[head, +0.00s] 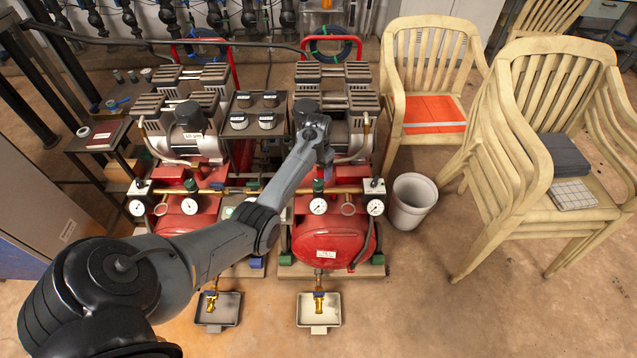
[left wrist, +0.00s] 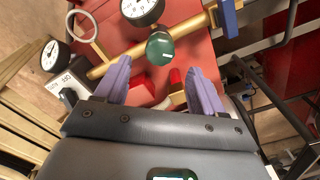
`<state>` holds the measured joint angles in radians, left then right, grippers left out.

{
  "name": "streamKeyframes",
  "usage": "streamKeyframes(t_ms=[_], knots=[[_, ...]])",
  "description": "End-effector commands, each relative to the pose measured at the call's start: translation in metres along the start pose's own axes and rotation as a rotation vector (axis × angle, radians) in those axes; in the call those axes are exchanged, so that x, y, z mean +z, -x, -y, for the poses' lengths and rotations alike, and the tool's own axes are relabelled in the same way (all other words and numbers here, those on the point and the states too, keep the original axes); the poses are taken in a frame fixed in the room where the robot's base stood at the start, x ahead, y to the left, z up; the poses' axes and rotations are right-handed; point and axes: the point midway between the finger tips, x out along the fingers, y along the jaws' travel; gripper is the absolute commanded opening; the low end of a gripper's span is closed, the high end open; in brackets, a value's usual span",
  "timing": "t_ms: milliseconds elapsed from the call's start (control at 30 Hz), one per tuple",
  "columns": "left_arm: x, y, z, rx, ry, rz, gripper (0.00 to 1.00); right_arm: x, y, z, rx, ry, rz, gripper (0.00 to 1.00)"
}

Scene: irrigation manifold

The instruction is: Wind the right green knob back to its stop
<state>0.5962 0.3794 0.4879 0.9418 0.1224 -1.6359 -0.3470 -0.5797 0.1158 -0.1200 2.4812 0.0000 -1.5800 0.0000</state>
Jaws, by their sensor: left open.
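The right green knob (head: 319,186) sits on the brass pipe of the right-hand red compressor, just above a round gauge (head: 318,207). In the left wrist view the green knob (left wrist: 160,46) shows as a rounded cap with a small white mark. My left gripper (left wrist: 161,72) is open, its two purple fingers spread with a gap between them. The knob lies just past the fingertips, roughly centred between them, and neither finger appears to touch it. In the head view the wrist hides most of this gripper. A left green knob (head: 190,185) is on the other compressor. My right gripper is not in view.
The brass pipe (head: 345,189) runs beside the knob, with another gauge (head: 375,207) to its right. A red tank (head: 330,240) lies below.

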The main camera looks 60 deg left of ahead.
Motion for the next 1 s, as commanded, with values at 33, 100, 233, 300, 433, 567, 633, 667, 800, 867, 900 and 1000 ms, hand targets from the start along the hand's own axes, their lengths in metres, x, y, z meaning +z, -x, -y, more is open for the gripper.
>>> streamKeyframes(t_ms=[33, 100, 233, 300, 433, 567, 633, 667, 800, 867, 900, 1000], knots=[[0.0, -0.012, 0.0, 0.001, 0.0, 0.001, 0.69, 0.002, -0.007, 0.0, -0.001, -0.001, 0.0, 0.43], [0.0, -0.022, 0.0, 0.001, 0.0, 0.001, 0.69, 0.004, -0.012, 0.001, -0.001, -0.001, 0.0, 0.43], [0.0, -0.037, 0.0, 0.0, 0.0, 0.001, 0.69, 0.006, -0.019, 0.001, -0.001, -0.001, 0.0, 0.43], [0.0, -0.043, 0.0, 0.0, 0.0, 0.001, 0.69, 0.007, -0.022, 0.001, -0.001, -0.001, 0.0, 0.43], [0.0, -0.049, 0.0, 0.0, 0.0, 0.0, 0.69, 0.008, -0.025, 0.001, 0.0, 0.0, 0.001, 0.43], [0.0, -0.051, 0.0, 0.0, 0.0, 0.0, 0.69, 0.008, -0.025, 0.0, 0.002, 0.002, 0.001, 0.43], [0.0, -0.051, 0.0, 0.0, 0.0, 0.0, 0.69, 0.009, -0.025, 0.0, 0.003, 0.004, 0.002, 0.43], [0.0, -0.051, 0.0, 0.0, 0.0, 0.0, 0.69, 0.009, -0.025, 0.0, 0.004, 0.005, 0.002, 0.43], [0.001, -0.051, 0.0, 0.0, 0.0, 0.0, 0.63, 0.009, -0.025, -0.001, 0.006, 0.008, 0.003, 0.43], [0.001, -0.051, 0.0, 0.0, 0.0, 0.0, 0.54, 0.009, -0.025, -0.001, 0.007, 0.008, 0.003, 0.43], [0.001, -0.051, 0.0, 0.0, 0.0, 0.0, 0.47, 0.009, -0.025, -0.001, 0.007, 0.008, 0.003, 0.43], [0.001, -0.051, 0.0, 0.0, 0.0, 0.0, 0.32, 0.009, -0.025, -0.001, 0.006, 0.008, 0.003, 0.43]])
